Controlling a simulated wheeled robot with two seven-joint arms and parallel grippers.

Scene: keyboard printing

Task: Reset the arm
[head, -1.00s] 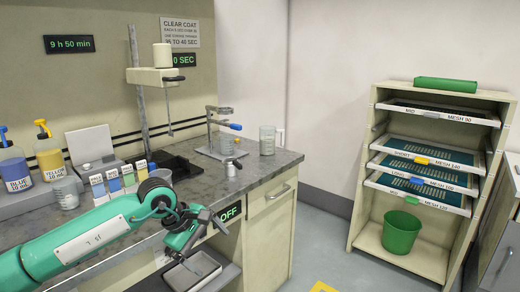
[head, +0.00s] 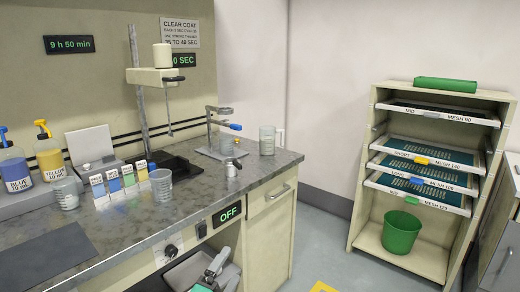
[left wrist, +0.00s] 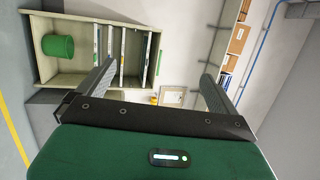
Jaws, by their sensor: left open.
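My left gripper (head: 216,266) shows at the bottom edge of the head view, low in front of the counter, with most of its arm out of the picture. In the left wrist view my left gripper (left wrist: 156,76) has its two grey fingers spread wide apart, with nothing between them. It is open and empty. My right gripper is not in view.
The counter (head: 100,238) holds a blue bottle (head: 15,172), a yellow bottle (head: 49,160), clear beakers (head: 161,186) and a stand (head: 140,75). A shelf rack (head: 440,257) with screens and a green bin (head: 401,233) stands right. Floor between is clear.

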